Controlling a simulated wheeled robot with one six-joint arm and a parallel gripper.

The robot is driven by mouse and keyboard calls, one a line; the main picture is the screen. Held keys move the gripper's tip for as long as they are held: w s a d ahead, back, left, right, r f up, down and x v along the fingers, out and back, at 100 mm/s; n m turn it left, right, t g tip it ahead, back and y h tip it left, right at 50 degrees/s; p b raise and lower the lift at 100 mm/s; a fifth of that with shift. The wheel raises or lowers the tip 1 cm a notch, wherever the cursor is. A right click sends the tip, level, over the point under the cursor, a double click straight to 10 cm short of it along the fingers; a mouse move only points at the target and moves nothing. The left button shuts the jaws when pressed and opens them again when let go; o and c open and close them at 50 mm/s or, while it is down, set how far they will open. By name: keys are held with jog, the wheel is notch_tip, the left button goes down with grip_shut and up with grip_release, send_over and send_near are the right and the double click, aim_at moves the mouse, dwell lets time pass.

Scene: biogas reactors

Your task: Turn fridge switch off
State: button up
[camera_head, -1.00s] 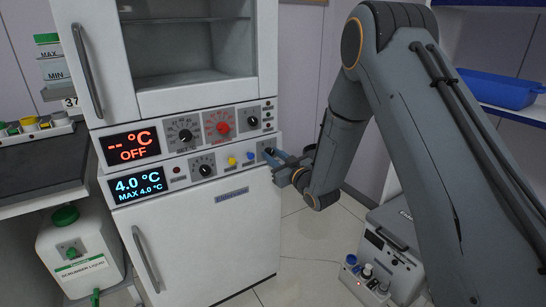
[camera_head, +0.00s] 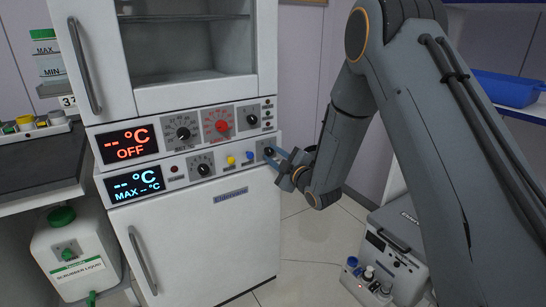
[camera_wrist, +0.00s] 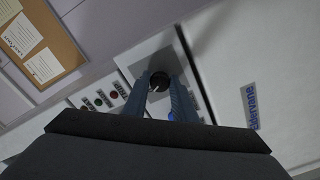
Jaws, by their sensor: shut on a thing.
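The fridge switch (camera_head: 268,151) is a small black rotary knob at the right end of the lower control panel. It also shows in the wrist view (camera_wrist: 159,79), with a light mark on its face. My gripper (camera_head: 279,157) reaches in from the right, and its blue-grey fingers are shut on the knob, one on each side of it in the wrist view. The fridge display (camera_head: 135,184) reads "-- °C" and "MAX -- °C" in pale blue. The white fridge door (camera_head: 205,240) below is closed.
Above, a red display (camera_head: 131,145) reads "-- °C OFF" beside several dials. Yellow (camera_head: 231,160) and blue (camera_head: 249,157) buttons sit left of the switch. A grey device (camera_head: 385,250) stands on the floor at right, and a blue bin (camera_head: 505,88) on a shelf.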

jog(key=shift+n, duration=0.6)
jog(key=o, duration=1)
jog(key=shift+o, duration=0.2)
jog(key=v, duration=0.7)
jog(key=shift+s+d, duration=0.25)
jog(key=shift+s, duration=0.1)
